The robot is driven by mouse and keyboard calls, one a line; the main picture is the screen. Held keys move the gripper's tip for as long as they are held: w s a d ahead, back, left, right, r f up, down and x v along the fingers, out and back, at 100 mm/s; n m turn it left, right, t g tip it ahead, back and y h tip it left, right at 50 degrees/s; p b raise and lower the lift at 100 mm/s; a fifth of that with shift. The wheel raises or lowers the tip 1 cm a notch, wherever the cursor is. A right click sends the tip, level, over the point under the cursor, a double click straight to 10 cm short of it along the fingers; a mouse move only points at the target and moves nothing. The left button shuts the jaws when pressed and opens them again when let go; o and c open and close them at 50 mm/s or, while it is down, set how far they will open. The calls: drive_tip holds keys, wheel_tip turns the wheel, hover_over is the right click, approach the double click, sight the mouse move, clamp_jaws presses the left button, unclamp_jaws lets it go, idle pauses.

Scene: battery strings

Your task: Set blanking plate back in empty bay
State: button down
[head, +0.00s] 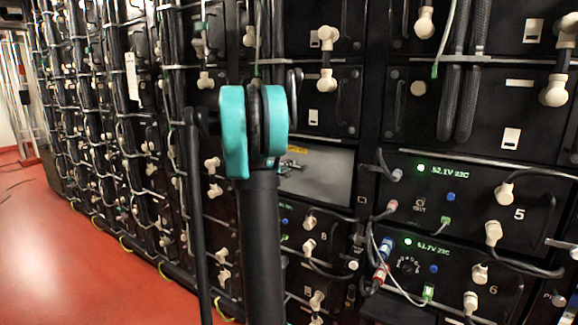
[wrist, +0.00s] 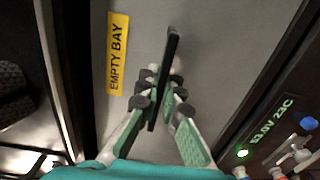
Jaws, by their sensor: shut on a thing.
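The blanking plate (wrist: 215,50) is a flat grey panel with a yellow "EMPTY BAY" label (wrist: 118,52) and a raised black bar handle (wrist: 171,60). In the head view the grey plate (head: 325,182) shows at the rack's bay opening, partly hidden by my arm. My gripper (wrist: 163,88) is shut on the handle, with its pale, green-padded fingers on either side of it. In the head view only a little of the gripper (head: 291,164) shows beside the arm. I cannot tell whether the plate is flush with the rack.
Lit battery units (head: 455,200) sit below and right of the plate, with connectors and cables sticking out. Thick black cables (head: 465,90) hang at the upper right. More racks line the left side. The red floor (head: 75,250) at left is mostly open.

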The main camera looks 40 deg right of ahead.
drive_tip(key=shift+f, duration=0.2)
idle(0.6)
drive_tip(key=c, duration=1.6)
unclamp_jaws()
drive_tip(key=v, duration=1.2)
drive_tip(key=shift+r, duration=0.2)
drive_tip(key=s+a+f+m+y, duration=0.1)
drive_tip(key=s+a+f+y, duration=0.4)
drive_tip(key=s+a+f, duration=0.3)
drive_tip(key=s+a+f+m+g+y, duration=0.1)
drive_tip(key=s+a+f+y, duration=0.5)
drive_tip(key=a, duration=0.7)
drive_tip(key=s+a+f+m+g+y, duration=0.1)
drive_tip(key=s+a+f+y, duration=0.4)
drive_tip(key=s+a+f, duration=0.5)
drive_tip(key=shift+a+f+m, duration=0.35)
drive_tip(key=shift+f, duration=0.45)
drive_tip(key=shift+a+f+m, duration=0.35)
drive_tip(key=shift+f, duration=0.45)
